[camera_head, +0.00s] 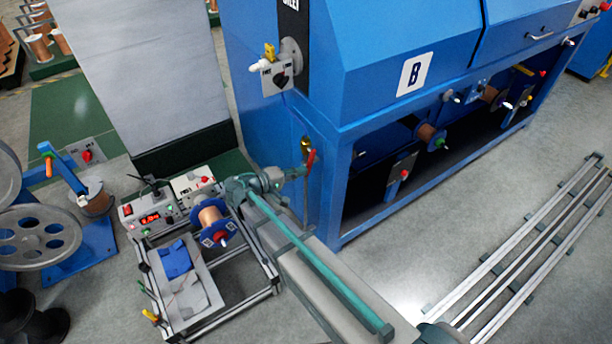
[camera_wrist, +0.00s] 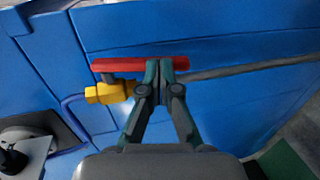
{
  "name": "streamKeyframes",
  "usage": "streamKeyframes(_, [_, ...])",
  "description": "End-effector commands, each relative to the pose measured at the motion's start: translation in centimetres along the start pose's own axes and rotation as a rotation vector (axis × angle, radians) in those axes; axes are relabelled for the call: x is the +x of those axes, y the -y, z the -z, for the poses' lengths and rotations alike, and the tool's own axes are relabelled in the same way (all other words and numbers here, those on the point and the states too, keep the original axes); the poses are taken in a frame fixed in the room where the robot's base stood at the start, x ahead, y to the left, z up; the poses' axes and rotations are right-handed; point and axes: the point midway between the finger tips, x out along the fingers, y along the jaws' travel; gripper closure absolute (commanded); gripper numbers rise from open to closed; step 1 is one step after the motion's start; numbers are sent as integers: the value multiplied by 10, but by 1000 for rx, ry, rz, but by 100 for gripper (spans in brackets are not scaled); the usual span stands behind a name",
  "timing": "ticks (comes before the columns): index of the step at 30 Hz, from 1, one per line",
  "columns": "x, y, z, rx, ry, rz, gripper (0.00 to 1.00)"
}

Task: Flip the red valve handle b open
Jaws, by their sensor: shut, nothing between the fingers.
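The red valve handle (camera_head: 311,160) is on the front corner of the blue machine marked B, beside a small brass-yellow valve body (camera_head: 305,144). In the wrist view the handle (camera_wrist: 125,65) is a long red bar lying across the picture, with the yellow valve body (camera_wrist: 108,93) below its left end. My gripper (camera_wrist: 160,68) is shut with nothing between its fingers. Its fingertips overlap the right half of the handle in the picture; whether they touch it I cannot tell. In the head view my gripper (camera_head: 303,171) is just below the handle.
A grey pipe (camera_wrist: 245,69) runs right from the handle's right end in the wrist view. The blue machine (camera_head: 375,60) fills the space behind. A bench frame with a copper spool (camera_head: 211,216) stands left of my arm. Floor rails (camera_head: 530,245) lie at the right.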

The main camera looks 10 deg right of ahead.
Motion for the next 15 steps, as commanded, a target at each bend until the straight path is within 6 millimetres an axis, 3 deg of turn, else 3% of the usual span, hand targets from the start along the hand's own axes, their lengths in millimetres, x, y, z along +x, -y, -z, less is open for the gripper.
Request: streamKeyframes(15, [6,10,4,-4,-18,0,100])
